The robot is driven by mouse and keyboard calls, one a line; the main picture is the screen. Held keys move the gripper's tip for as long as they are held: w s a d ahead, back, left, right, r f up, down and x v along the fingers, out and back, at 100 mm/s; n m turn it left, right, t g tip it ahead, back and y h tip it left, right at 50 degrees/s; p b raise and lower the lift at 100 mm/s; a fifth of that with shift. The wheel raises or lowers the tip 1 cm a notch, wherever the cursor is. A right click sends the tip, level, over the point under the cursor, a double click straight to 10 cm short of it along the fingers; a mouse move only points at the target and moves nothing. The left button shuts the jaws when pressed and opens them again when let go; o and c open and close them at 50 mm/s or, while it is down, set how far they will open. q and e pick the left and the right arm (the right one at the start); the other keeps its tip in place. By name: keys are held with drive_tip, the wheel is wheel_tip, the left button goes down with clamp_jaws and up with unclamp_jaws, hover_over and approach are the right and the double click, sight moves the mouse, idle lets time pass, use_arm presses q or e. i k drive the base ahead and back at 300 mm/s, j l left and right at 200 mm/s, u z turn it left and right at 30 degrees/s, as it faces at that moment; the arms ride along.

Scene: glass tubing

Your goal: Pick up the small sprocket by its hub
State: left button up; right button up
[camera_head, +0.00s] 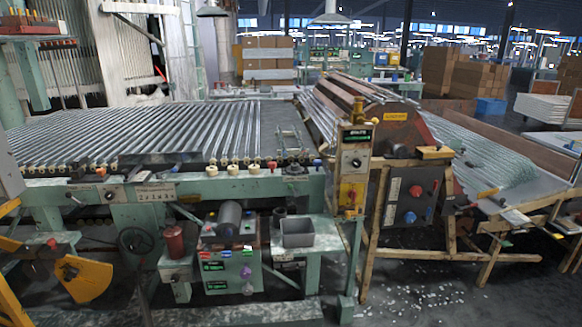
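I cannot make out a small sprocket or its hub in the head view; it may be hidden or too small to tell. Several small round cream pieces (233,170) sit along the front rail of the green glass-tube bench (120,192). A dark handwheel (136,241) is on the bench's front below them. Neither my left nor my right gripper shows in this view.
Rows of glass tubes (190,125) cover the bench top. Below are a green control box (230,270), a grey bin (298,232) and a reddish can (174,242). A yellow guard (88,280) is at lower left. A control post (354,165) stands mid-right. White bits litter the floor.

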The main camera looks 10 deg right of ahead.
sight(295, 169)
drive_tip(key=i+l+u, duration=0.15)
drive_tip(key=l, duration=0.3)
drive_tip(key=i+l+u, duration=0.15)
drive_tip(key=l, duration=0.3)
drive_tip(key=i+l+u, duration=0.15)
drive_tip(key=l, duration=0.3)
drive_tip(key=i+l+u, duration=0.2)
drive_tip(key=l, duration=0.3)
drive_tip(key=k, duration=0.15)
